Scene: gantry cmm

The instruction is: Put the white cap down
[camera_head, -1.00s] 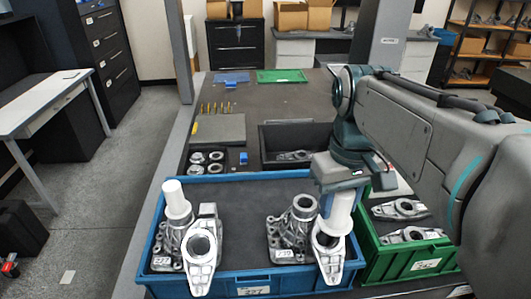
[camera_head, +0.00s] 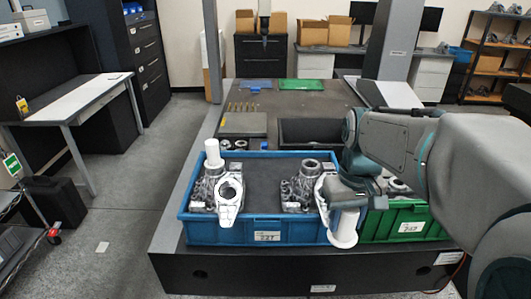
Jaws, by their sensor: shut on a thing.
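A white cap (camera_head: 343,229), a cylinder with a wide flange at its lower end, hangs upright under my gripper (camera_head: 346,208). My gripper is shut on its upper part; the fingers are hardly visible. The cap shows in front of the right front corner of the blue crate (camera_head: 210,231), near the green crate. A second white cap (camera_head: 213,154) stands upright on the left metal casting (camera_head: 204,188) in the blue crate. The right metal casting (camera_head: 300,187) has an open round top and is partly hidden by my gripper.
The green crate (camera_head: 385,230) with metal parts adjoins on the right, partly behind my arm. A black tray (camera_head: 308,132), a grey plate (camera_head: 243,124) and small rings (camera_head: 232,145) lie behind. The blue crate's middle floor is bare.

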